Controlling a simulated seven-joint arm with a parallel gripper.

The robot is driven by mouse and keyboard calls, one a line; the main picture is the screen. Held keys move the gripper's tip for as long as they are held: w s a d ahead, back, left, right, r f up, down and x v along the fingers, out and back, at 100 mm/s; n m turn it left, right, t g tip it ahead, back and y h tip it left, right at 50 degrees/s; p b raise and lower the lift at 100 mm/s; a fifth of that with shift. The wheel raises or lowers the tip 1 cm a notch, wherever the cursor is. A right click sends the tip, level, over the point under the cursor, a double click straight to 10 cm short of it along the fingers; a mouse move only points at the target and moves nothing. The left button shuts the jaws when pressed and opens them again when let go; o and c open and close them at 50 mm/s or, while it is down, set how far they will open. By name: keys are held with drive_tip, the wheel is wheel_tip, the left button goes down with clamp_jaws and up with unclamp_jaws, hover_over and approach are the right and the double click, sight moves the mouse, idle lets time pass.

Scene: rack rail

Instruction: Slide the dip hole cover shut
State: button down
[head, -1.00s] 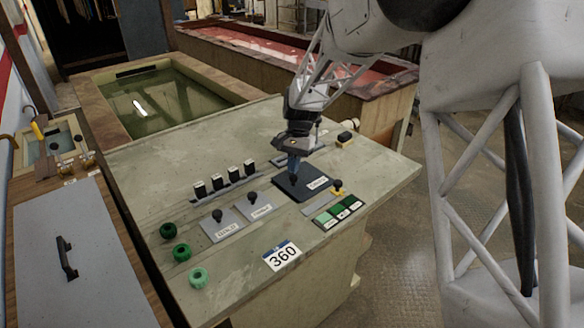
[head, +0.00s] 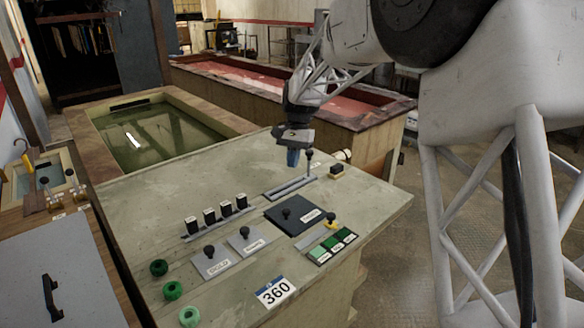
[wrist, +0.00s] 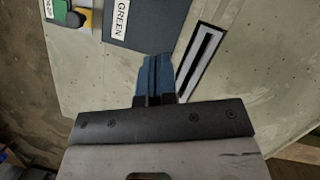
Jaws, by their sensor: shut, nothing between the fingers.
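In the wrist view this plate (wrist: 150,36) carries a label reading GREEN. No readable label names a dip hole cover, so I cannot tell for certain whether this plate is it. A light-framed slot (head: 282,190) lies behind the plate; in the wrist view the slot (wrist: 202,58) lies right of my fingertips. A thin post with a black knob (head: 309,154) stands near its right end. My gripper (head: 293,163) is shut and empty, with blue fingers above the slot area, apart from the plate.
Two grey knobbed plates (head: 211,268), several black switches (head: 209,216), green buttons (head: 332,244) and green round knobs (head: 173,290) sit on the panel. A yellow-based black knob (head: 330,216) is right of the plate. A green-water tank (head: 150,137) and red-filled trough (head: 250,78) stand behind.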

sight(286, 210)
drive_tip(key=c, duration=1.5)
unclamp_jaws()
drive_tip(key=shift+s, duration=0.1)
drive_tip(key=shift+o, duration=1.4)
drive_tip(key=shift+s+a+f, duration=0.15)
drive_tip(key=shift+s, duration=0.2)
drive_tip(key=o, duration=0.4)
drive_tip(key=s+f+n+t, duration=0.1)
drive_tip(key=s, duration=0.1)
drive_tip(key=s+f+n+t, duration=0.1)
drive_tip(key=s, duration=0.1)
drive_tip(key=s+a+f+n+t+h, duration=0.1)
drive_tip(key=s, duration=0.2)
drive_tip(key=shift+s+a+f+n, duration=0.1)
drive_tip(key=shift+f+n, duration=0.05)
drive_tip(key=shift+n, duration=0.15)
drive_tip(key=shift+f, duration=0.15)
drive_tip(key=shift+f, duration=3.75)
clamp_jaws()
